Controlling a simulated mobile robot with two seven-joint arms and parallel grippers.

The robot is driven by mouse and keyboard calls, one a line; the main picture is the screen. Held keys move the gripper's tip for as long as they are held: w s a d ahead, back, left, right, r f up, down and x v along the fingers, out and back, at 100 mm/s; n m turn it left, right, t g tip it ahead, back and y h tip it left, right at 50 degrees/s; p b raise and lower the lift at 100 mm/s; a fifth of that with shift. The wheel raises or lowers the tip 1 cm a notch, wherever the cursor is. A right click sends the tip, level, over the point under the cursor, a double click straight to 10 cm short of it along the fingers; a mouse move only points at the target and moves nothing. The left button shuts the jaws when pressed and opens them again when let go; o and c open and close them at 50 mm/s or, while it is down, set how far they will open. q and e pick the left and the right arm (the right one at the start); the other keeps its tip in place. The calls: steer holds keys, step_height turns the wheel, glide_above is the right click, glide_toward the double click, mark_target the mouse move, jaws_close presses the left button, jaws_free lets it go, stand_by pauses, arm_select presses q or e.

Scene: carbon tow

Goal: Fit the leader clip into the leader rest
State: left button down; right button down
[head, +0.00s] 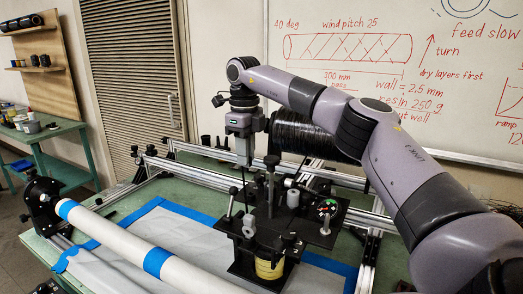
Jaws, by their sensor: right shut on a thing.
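My right gripper (243,158) points straight down above the winding carriage (272,232). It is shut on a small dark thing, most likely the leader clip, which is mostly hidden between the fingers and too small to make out. A thin dark rod or strand runs below the fingertips toward a grey cylindrical piece on the carriage. I cannot tell whether it touches. The leader rest cannot be told apart with certainty among the small fittings on and behind the carriage. My left gripper is not in view.
A white mandrel tube (185,266) with blue tape bands runs along the front left from a black chuck (42,200). Aluminium rails (330,175) cross behind the carriage.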

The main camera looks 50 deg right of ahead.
mark_target(250, 166)
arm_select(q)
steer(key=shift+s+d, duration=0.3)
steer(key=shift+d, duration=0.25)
arm_select(e)
steer(key=shift+s+d, duration=0.3)
steer(key=shift+d, duration=0.25)
steer(key=shift+a, duration=0.1)
